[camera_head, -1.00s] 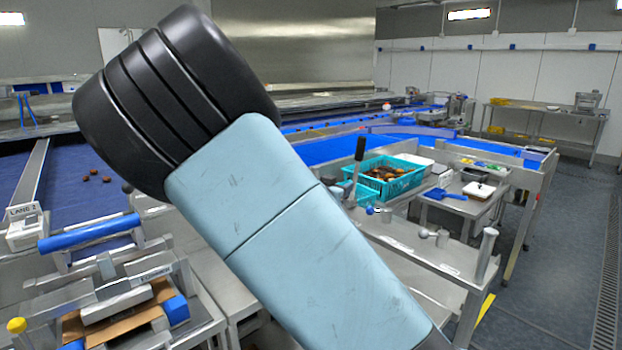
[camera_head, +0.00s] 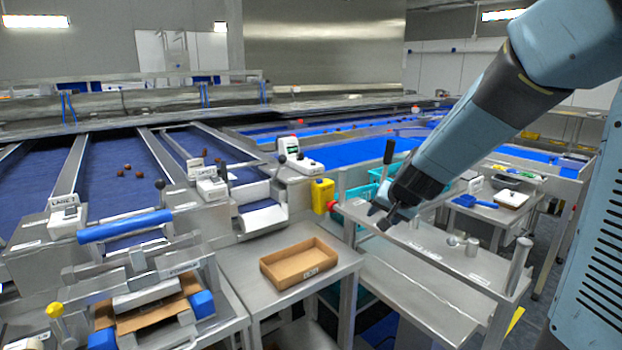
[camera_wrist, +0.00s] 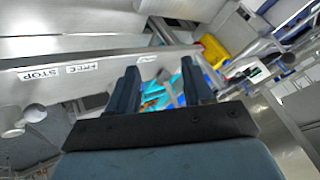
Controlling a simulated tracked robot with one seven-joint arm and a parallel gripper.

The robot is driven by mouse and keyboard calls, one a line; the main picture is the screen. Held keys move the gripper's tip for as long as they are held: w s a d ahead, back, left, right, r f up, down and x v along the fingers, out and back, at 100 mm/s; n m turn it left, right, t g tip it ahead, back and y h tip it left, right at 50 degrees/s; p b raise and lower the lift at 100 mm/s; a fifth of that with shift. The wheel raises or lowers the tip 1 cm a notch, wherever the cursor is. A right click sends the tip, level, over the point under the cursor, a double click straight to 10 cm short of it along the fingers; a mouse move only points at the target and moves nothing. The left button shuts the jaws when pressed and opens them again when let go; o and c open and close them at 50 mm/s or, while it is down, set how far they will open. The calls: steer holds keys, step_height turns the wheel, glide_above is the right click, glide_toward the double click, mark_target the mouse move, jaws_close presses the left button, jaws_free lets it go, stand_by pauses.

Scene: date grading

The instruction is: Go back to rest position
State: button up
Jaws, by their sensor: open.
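My gripper (camera_head: 382,217) is in the head view at right of centre, at the end of my blue-grey arm, which reaches down from the upper right. It is over the steel bench with posts and knobs, apart from the brown tray. In the wrist view my gripper (camera_wrist: 160,85) shows two dark fingers held apart, with nothing between them. Beyond the fingers lies a teal crate (camera_wrist: 160,97), partly hidden by them.
A brown cardboard tray (camera_head: 299,264) sits on a steel table left of the bench (camera_head: 440,250). A yellow box (camera_head: 322,196) stands behind it. Blue lanes with a few dates (camera_head: 125,170) run at the left. A labelled rail (camera_wrist: 85,65) crosses the wrist view.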

steer(key=s+d+r+n, duration=0.1)
steer(key=s+r, duration=0.2)
steer(key=s, duration=0.6)
steer(key=s+d+r+n+g+h, duration=0.1)
steer(key=s+d+r+n, duration=0.1)
steer(key=s, duration=0.6)
steer(key=s+d+r+n+g, duration=0.1)
steer(key=s+d+r, duration=0.1)
steer(key=s+r, duration=0.3)
steer(key=s, duration=0.4)
steer(key=shift+s+n, duration=0.3)
steer(key=shift+s+d+h, duration=0.15)
steer(key=shift+s+h, duration=0.25)
steer(key=shift+s, duration=0.1)
steer(key=shift+c, duration=0.8)
